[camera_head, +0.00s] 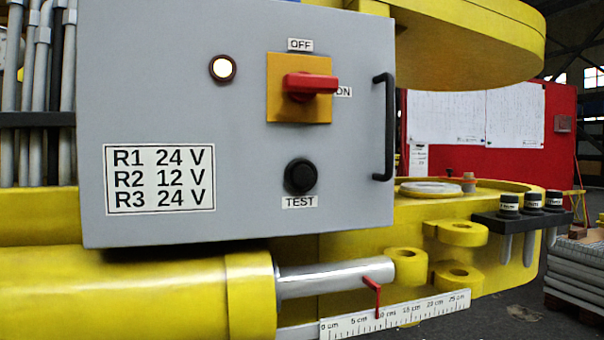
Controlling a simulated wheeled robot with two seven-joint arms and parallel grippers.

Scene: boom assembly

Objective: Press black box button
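A grey control box (240,120) fills the upper left and middle of the head view. A round black button (300,176) sits on its front at the lower right, above a TEST label (299,202). A red rotary switch (310,84) on an orange plate (284,115) is above the button, its handle pointing right toward the ON label. A round lamp (222,69) to the left of the switch glows whitish. Neither of my grippers is in view.
A black handle (384,128) stands out at the box's right edge. Below are a yellow cylinder (130,295) with a metal rod (335,277) and a centimetre ruler (395,314) with a red pointer. A black rack (520,219) holds several black-capped items at the right.

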